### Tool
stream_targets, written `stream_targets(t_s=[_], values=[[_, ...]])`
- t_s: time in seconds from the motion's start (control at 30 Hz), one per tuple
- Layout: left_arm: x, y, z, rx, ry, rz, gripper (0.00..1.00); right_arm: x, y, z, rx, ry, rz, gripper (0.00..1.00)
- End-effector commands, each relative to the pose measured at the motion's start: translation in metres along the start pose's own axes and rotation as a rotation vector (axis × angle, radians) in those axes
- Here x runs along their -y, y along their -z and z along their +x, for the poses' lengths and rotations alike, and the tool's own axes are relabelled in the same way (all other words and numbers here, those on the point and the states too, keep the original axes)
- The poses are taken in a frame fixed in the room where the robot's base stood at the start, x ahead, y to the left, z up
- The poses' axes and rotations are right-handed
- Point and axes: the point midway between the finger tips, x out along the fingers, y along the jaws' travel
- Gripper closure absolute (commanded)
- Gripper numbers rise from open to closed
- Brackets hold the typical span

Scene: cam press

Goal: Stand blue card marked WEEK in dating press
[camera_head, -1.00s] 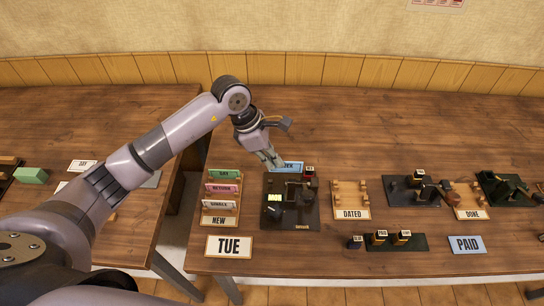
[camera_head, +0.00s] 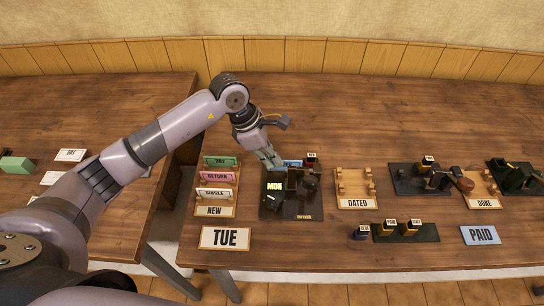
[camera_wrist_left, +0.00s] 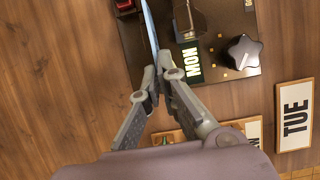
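The blue card (camera_head: 293,163) is at the back of the dark dating press (camera_head: 305,210), mostly hidden behind the press's parts; its lettering is not readable now. My left gripper (camera_head: 274,163) is shut on the card's left end, and the card shows edge-on between the fingertips (camera_wrist_left: 162,70) in the left wrist view. I cannot tell whether the card rests fully in the press. The press's small display (camera_head: 274,186) reads MON. My right gripper is not in view.
A NEW rack (camera_head: 214,211) with green, pink and white cards stands left of the press, a DATED rack (camera_head: 357,203) right of it. A TUE sign (camera_head: 225,238) stands in front. Stamps on a dark tray (camera_head: 405,238) sit at front right. The table behind is clear.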

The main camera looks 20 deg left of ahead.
Motion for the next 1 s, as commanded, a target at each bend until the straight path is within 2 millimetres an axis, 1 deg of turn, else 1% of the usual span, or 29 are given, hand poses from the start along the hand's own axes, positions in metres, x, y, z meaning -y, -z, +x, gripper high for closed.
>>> stream_targets(t_s=[0.03, 0.3, 0.33, 0.7, 0.9, 1.0], values=[[-0.0002, 0.0007, 0.0016, 0.000, -0.001, 0.000, 1.00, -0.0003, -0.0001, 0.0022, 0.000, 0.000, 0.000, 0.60], [-0.0001, 0.0004, 0.0011, 0.000, -0.001, 0.000, 1.00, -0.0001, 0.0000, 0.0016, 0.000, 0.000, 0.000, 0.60], [-0.0001, 0.0004, 0.0011, 0.000, -0.001, 0.000, 0.95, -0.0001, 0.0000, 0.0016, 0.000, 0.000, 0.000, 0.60], [0.0001, 0.0005, 0.0013, 0.000, 0.000, 0.000, 0.72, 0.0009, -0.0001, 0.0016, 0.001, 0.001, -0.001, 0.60], [0.0001, 0.0004, 0.0014, 0.000, 0.000, 0.000, 0.72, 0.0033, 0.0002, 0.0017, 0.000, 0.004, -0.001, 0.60], [0.0001, 0.0004, 0.0014, 0.000, 0.000, 0.000, 0.65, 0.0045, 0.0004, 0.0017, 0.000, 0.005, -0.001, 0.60]])
